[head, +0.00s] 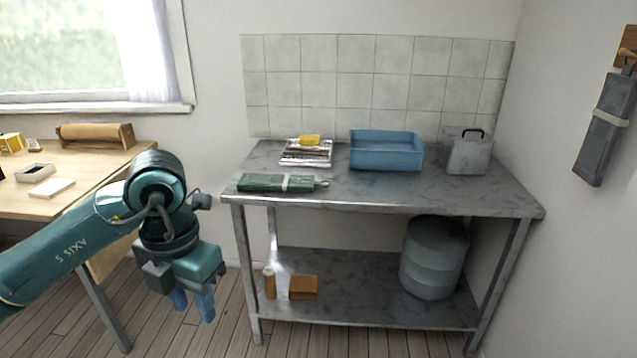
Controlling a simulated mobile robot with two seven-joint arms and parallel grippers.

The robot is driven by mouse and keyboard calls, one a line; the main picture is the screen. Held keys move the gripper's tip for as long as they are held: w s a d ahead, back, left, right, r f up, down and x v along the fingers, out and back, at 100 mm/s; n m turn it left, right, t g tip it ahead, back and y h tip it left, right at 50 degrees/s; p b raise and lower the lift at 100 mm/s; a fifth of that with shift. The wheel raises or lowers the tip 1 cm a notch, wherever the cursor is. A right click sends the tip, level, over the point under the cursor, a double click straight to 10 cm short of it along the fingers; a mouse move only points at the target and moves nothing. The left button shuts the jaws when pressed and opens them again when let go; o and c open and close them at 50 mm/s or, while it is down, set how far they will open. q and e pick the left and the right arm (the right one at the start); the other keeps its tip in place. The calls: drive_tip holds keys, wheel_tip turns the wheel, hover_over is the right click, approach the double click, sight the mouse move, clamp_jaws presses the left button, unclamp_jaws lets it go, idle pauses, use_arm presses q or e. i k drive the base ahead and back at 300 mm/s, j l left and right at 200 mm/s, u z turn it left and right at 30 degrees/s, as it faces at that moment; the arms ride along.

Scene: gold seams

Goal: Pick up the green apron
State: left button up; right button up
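The green apron (275,183) lies folded flat near the front left edge of the grey marbled table, with a pale band around it and a loop at its right end. My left gripper (193,302) points down in front of and to the left of this table, below the height of its top. Its two blue fingers are apart with nothing between them. It does not touch the apron. My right gripper is out of view.
A metal tray (292,161) with a yellow item, a blue bin (386,156) and a grey box (467,157) stand behind the apron on the grey table (420,197). A wooden table (80,205) is at left. A dark folded cloth (600,145) hangs at right.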

sight(287, 182)
drive_tip(key=i+j+z, duration=0.1)
drive_tip(key=z, duration=0.35)
drive_tip(key=i+j+z, duration=0.1)
drive_tip(key=z, duration=0.4)
drive_tip(key=j+z, duration=0.25)
drive_tip(key=z, duration=0.2)
drive_tip(key=j+z, duration=0.35)
drive_tip(key=j, duration=0.2)
drive_tip(key=j+z, duration=0.3)
drive_tip(key=j, duration=0.2)
drive_tip(key=k+j+z, duration=0.15)
drive_tip(key=j, duration=0.4)
drive_tip(key=j+z, duration=0.15)
drive_tip(key=j, duration=0.4)
drive_tip(key=k+j, duration=0.1)
drive_tip(key=j, duration=0.3)
drive_tip(key=k+j, duration=0.1)
drive_tip(key=j, duration=0.3)
drive_tip(key=k+j, duration=0.1)
drive_tip(key=j, duration=0.3)
drive_tip(key=k+j, duration=0.1)
drive_tip(key=j, duration=0.3)
drive_tip(key=z, duration=0.05)
